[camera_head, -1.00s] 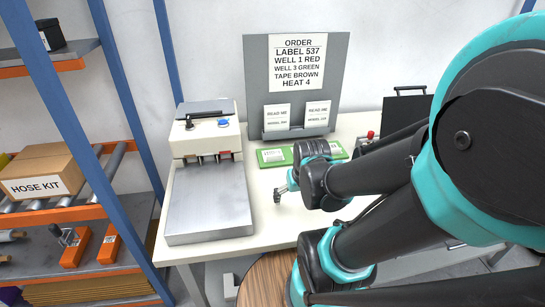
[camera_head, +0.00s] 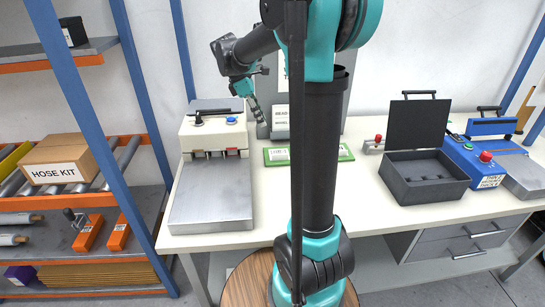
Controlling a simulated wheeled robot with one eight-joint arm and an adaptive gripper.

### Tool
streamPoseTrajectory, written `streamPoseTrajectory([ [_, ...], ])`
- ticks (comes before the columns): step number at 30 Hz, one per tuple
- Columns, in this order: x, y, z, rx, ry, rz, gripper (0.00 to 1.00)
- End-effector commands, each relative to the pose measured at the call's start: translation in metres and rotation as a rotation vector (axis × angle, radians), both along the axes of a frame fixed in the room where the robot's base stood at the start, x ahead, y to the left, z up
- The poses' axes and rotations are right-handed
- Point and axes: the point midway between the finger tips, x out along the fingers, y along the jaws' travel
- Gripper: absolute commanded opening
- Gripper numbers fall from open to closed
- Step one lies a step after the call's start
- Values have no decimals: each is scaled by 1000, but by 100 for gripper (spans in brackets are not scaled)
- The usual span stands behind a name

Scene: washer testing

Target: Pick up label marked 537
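A green holder (camera_head: 270,162) lies on the white table, with a pale label (camera_head: 278,154) visible in its left part. The label's print is too small to read, so I cannot tell which one is 537. My arm hides the holder's middle. My gripper (camera_head: 260,114) hangs in the air above and left of the holder in the picture, in front of the wall and the grey order stand (camera_head: 346,138). It points down and seems clear of the labels. Its fingers are too small and overlapped to show whether they are apart.
A white machine with a steel plate (camera_head: 212,195) stands at left, close to my gripper. An open black case (camera_head: 425,178) and a blue device (camera_head: 478,160) stand at right. A shelf rack (camera_head: 150,90) is at far left. My arm covers much of the order stand.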

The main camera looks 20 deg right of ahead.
Motion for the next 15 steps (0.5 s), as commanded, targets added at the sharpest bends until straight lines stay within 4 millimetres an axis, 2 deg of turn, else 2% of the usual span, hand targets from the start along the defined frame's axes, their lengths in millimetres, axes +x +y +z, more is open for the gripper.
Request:
streamPoseTrajectory([
  [5,1,-6,-12,-6,13,15,28],
  [15,-4,-31,-74,-4,11,12,28],
])
